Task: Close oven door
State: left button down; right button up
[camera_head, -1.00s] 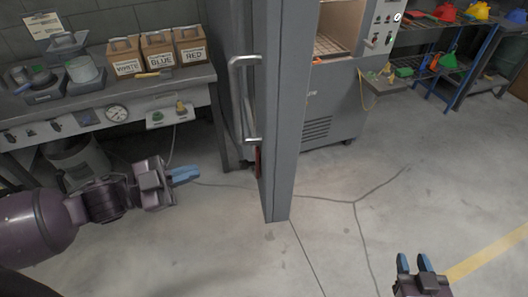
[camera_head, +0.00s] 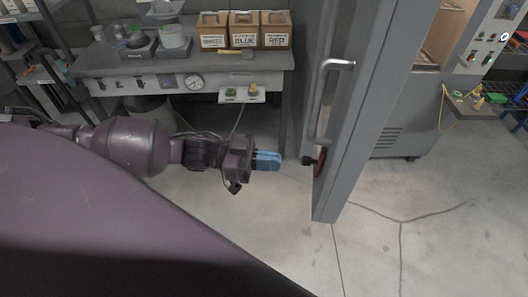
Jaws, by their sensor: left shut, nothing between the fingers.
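The grey oven door (camera_head: 352,130) stands open, edge toward me, in the middle right of the head view. A metal bar handle (camera_head: 322,105) is on its left face, with a red and black part (camera_head: 318,162) low down near the door's bottom. My left gripper (camera_head: 278,160) has blue fingers and is shut and empty. It appears a little to the left of the door, below the handle, and apart from both. My right gripper is out of the picture.
A grey machine (camera_head: 405,135) with a control panel stands behind the door to the right. The concrete floor (camera_head: 440,250) at lower right is clear.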

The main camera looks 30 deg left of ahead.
aim_at(328, 168)
pick_arm(q)
jog(key=p+x, duration=0.1)
jog(key=x, duration=0.8)
jog(key=shift+w+d, duration=0.15)
jog(key=shift+d, duration=0.25)
